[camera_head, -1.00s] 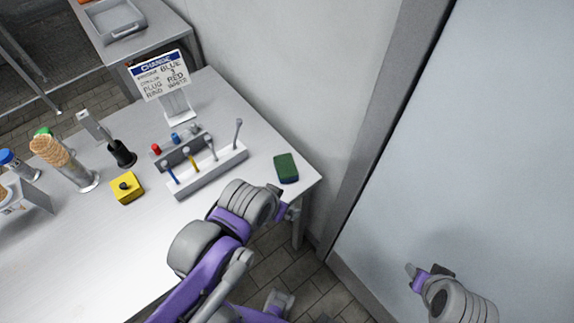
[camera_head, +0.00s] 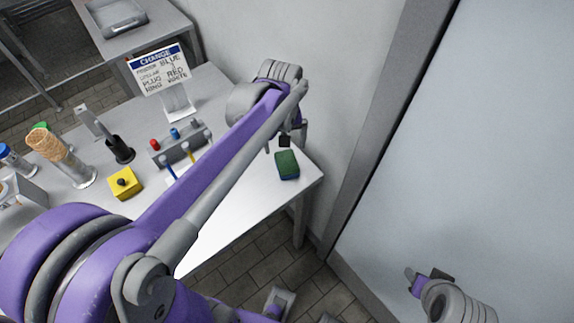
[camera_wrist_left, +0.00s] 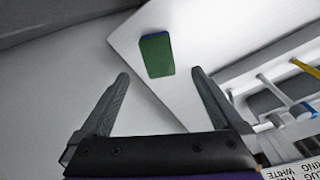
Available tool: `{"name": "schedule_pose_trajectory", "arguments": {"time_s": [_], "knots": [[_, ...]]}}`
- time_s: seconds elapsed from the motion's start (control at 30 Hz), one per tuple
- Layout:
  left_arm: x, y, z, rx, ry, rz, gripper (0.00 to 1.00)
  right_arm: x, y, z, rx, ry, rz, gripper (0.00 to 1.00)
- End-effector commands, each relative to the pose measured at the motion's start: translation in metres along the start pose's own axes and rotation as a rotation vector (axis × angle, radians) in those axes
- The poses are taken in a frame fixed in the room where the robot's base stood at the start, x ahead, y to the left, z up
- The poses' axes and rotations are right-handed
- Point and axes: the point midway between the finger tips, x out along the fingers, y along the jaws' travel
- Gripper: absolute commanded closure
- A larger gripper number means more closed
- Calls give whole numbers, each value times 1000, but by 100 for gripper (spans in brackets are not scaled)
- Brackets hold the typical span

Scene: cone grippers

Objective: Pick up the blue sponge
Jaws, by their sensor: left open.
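The sponge (camera_head: 287,165) lies flat near the right corner of the white table, green on top with a blue lower layer. In the left wrist view the sponge (camera_wrist_left: 157,55) sits beyond the fingertips, roughly between them. My left gripper (camera_head: 277,144) is just behind the sponge at the table's right edge, apart from it. Its two fingers are spread with nothing between them, as the left wrist view (camera_wrist_left: 160,78) shows. My right gripper (camera_head: 430,277) is off the table at lower right, and its finger gap is unclear.
A rack (camera_head: 181,148) with coloured pegs stands left of the sponge, partly hidden by my left arm. A sign (camera_head: 160,75) stands behind it. A yellow block (camera_head: 125,184) and an ice-cream cone (camera_head: 60,149) are further left. A wall rises close behind the table's right edge.

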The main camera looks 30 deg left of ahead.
Motion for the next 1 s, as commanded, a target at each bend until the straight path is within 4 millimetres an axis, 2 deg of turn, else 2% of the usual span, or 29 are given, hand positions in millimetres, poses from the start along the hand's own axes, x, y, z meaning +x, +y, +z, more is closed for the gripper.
{"name": "schedule_pose_trajectory", "arguments": {"time_s": [0.03,0.1,0.27,0.5,0.77,1.0], "knots": [[5,1,-12,-40,-19,-13,0,2,0,2,0,-1,0,50],[8,1,-21,-83,-41,-26,0,3,0,2,0,-2,0,50],[17,1,-30,-126,-63,-41,0,4,0,3,0,-2,0,50],[54,0,-26,-127,-64,-41,0,7,0,6,0,-4,0,50],[74,2,-22,-125,-63,-40,0,8,0,6,0,-4,0,50],[108,6,-12,-125,-63,-40,0,9,0,8,0,-5,0,50]]}}
